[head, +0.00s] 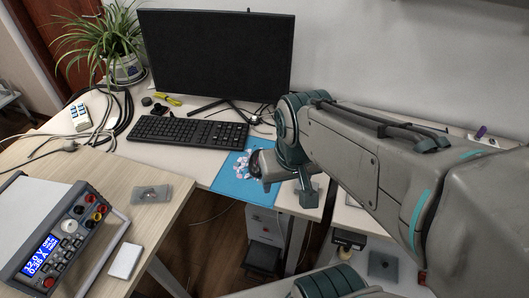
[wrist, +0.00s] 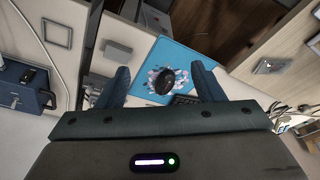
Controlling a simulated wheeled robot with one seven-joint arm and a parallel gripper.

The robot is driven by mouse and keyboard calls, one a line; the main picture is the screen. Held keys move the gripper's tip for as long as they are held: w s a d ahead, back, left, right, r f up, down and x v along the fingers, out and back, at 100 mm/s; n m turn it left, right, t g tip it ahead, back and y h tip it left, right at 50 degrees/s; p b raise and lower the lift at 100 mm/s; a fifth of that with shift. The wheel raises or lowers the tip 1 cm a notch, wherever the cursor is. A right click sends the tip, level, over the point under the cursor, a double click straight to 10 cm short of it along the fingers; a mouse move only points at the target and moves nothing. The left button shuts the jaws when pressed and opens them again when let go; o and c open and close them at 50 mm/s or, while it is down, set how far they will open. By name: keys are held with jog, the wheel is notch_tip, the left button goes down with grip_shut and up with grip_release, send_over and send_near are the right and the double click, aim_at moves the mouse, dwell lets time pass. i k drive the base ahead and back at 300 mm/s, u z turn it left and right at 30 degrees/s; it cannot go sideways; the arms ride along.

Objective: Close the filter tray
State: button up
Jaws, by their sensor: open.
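I cannot pick out the filter tray for certain in either view. My gripper (wrist: 162,85) is open and empty, with its two dark fingers spread in the wrist view. Beyond and between the fingers is a blue mat (wrist: 183,55) with small pale pieces and a round black object on it. In the head view my gripper (head: 290,188) is above the right part of the same blue mat (head: 262,193), and my arm hides much of the area to the right. A small grey box (wrist: 118,50) shows near the left finger in the wrist view.
A keyboard (head: 185,131) and monitor (head: 215,55) stand behind the mat. A power supply (head: 55,235), a grey plate (head: 152,194) and a white block (head: 125,261) are on the wooden desk at left. A blue case (wrist: 22,88) shows in the wrist view.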

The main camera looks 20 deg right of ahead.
aim_at(261, 258)
jog(key=u, duration=1.1)
jog(key=k, duration=0.5)
jog(key=z, duration=0.45)
